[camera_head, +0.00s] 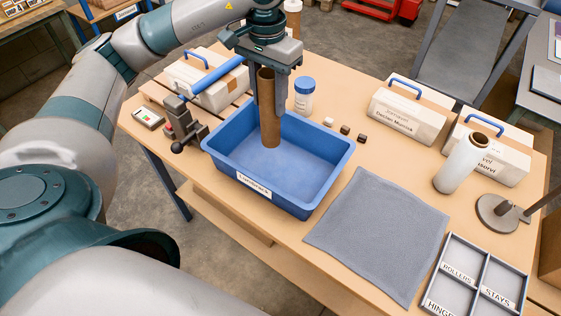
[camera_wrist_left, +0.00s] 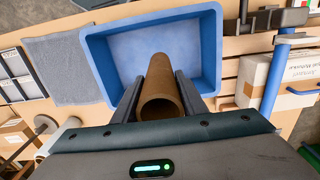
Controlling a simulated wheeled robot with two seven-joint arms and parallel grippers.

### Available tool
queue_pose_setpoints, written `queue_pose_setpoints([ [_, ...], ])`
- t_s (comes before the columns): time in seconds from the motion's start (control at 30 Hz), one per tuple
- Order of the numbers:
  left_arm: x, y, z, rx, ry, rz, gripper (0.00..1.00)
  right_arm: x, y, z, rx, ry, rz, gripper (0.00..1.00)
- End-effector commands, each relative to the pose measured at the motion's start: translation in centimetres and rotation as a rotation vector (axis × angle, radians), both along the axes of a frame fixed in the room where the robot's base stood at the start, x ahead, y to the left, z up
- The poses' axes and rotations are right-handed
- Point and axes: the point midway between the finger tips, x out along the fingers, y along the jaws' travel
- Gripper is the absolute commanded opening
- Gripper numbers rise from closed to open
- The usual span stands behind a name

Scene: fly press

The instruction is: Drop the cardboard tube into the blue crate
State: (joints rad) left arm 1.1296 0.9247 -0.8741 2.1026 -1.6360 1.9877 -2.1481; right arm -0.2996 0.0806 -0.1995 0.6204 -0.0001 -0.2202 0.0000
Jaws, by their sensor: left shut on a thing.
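The brown cardboard tube (camera_head: 268,112) is upright between the fingers of my left gripper (camera_head: 266,100), which is shut on it. The tube hangs over the blue crate (camera_head: 325,190), and its lower end shows against the inside of the crate. I cannot tell whether it touches the crate floor. In the left wrist view the tube (camera_wrist_left: 160,88) points away from my left gripper (camera_wrist_left: 160,92) toward the inside of the blue crate (camera_wrist_left: 216,52). The crate looks empty apart from the tube. My right gripper is not in view.
A fly press (camera_head: 184,126) with a blue handle stands left of the crate. A white jar (camera_head: 304,97) and several small blocks are behind it. A grey cloth (camera_head: 380,235) lies to the right, near a divided tray (camera_head: 478,282), a white roll (camera_head: 460,165) and white cases (camera_head: 410,112).

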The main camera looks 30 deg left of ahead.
Motion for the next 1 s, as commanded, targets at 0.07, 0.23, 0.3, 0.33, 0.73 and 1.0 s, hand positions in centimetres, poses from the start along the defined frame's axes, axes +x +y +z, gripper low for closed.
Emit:
queue_pose_setpoints([
  [0.07,0.0,0.0,-0.5,0.0,0.002,0.0,0.16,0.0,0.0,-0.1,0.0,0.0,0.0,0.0],
  [0.23,0.0,0.0,-1.9,0.001,0.001,0.001,0.16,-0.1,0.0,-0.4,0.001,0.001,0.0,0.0],
  [0.3,-0.1,0.0,-2.6,0.0,0.003,0.001,0.16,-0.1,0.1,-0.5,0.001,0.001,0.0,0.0],
  [0.33,-0.1,0.0,-2.9,0.0,0.003,0.001,0.16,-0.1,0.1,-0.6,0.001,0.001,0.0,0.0],
  [0.73,0.0,0.0,-5.6,0.0,0.0,0.001,0.16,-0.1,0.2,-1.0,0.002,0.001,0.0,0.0],
  [1.0,0.0,0.0,-5.7,0.0,0.0,0.001,0.16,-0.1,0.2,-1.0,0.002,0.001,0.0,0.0],
])
